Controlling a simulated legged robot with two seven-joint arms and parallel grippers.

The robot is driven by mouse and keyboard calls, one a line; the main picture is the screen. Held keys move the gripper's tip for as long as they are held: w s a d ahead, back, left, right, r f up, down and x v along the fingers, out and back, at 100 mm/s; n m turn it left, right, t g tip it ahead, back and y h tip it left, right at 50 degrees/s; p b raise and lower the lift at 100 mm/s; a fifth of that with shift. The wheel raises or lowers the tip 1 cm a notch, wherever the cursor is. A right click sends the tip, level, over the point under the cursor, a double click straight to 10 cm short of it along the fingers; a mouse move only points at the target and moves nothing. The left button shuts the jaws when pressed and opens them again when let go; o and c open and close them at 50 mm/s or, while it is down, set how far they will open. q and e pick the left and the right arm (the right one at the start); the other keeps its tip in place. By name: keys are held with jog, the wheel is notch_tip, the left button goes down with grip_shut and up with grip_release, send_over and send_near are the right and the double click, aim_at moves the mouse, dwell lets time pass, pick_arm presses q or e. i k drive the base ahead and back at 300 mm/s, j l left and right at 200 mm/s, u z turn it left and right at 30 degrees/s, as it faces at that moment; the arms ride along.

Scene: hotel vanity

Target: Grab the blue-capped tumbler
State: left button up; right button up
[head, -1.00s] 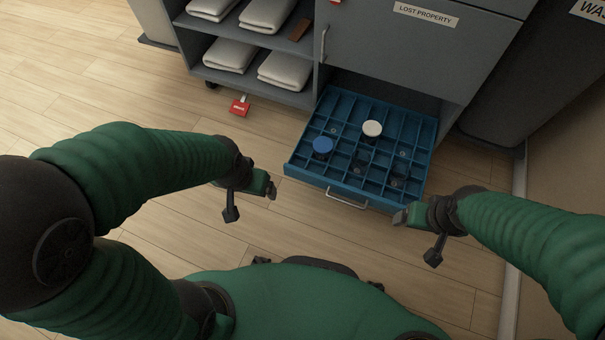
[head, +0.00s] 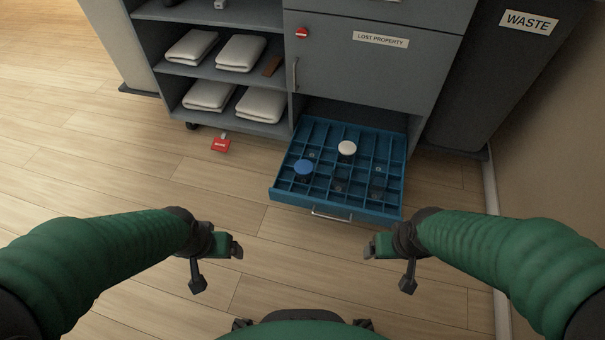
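The blue-capped tumbler (head: 303,168) stands in a front-left compartment of the open blue drawer (head: 337,208). Its cap shows from above; its body is mostly hidden by the compartment walls. A white-capped tumbler (head: 347,149) stands further back and to the right in the same drawer. My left gripper (head: 237,247) is in front of the drawer, to the left and apart from it. My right gripper (head: 370,247) is in front of the drawer's right part, also apart. Neither shows anything held, and the finger gaps are too small to make out.
The drawer's front handle (head: 331,215) faces me. Shelves with folded white towels (head: 259,104) stand left of the lost property door (head: 361,62). A red tag (head: 221,145) lies on the floor. A dark waste bin (head: 497,75) stands at right. The wooden floor before the drawer is clear.

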aim_at(304, 168)
jog(key=i+j, duration=1.3)
jog(key=i+l+z, duration=0.05)
